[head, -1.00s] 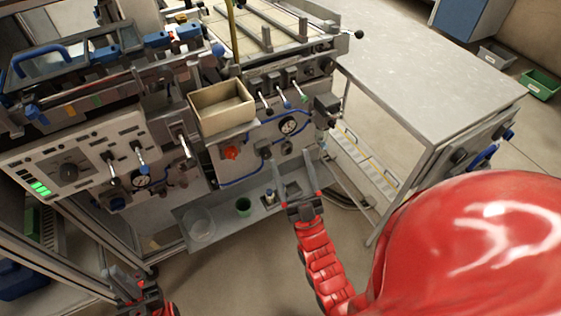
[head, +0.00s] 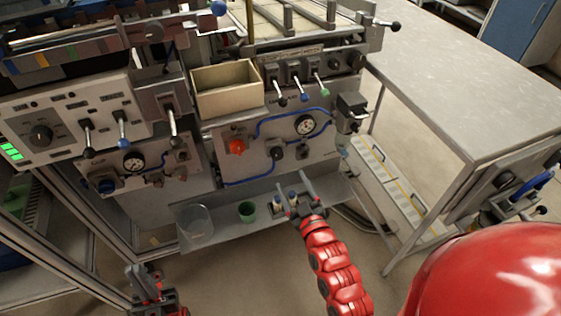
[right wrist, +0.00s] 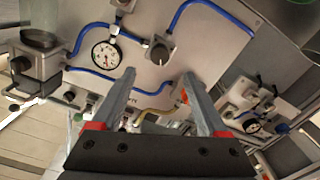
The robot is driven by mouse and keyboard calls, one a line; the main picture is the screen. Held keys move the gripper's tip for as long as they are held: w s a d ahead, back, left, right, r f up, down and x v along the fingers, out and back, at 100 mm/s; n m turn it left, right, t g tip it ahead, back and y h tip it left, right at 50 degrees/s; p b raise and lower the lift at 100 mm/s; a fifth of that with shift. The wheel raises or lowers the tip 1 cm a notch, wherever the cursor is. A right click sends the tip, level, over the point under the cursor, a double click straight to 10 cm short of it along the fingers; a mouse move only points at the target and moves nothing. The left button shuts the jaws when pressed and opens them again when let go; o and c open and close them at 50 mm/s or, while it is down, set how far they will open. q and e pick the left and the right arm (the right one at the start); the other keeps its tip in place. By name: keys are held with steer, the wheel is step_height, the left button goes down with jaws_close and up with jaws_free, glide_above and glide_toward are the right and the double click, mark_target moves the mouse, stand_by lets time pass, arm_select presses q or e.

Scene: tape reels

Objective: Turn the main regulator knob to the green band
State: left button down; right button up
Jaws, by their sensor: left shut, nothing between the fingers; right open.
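A round white gauge (head: 305,125) sits on the grey panel, with a black knob (head: 277,153) below and left of it. The gauge (right wrist: 105,55) and a dark knob (right wrist: 158,50) also show in the right wrist view; a green band is too small to make out. My right gripper (head: 292,181) is open and empty, below the knob in the head view. Its fingers (right wrist: 160,88) point toward the panel, apart from the knob. My left gripper (head: 143,270) is shut and empty, low at the left, away from the panel.
A red knob (head: 237,147) is left of the black knob. A beige open box (head: 227,100) sticks out above it. Levers (head: 280,95) line the panel's top. A grey table (head: 470,95) stands right.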

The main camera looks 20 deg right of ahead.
mark_target(279, 157)
steer(key=w, duration=0.9)
steer(key=shift+w+a+b, duration=0.15)
steer(key=shift+w+b, duration=0.2)
steer(key=shift+w, duration=0.05)
jaws_close()
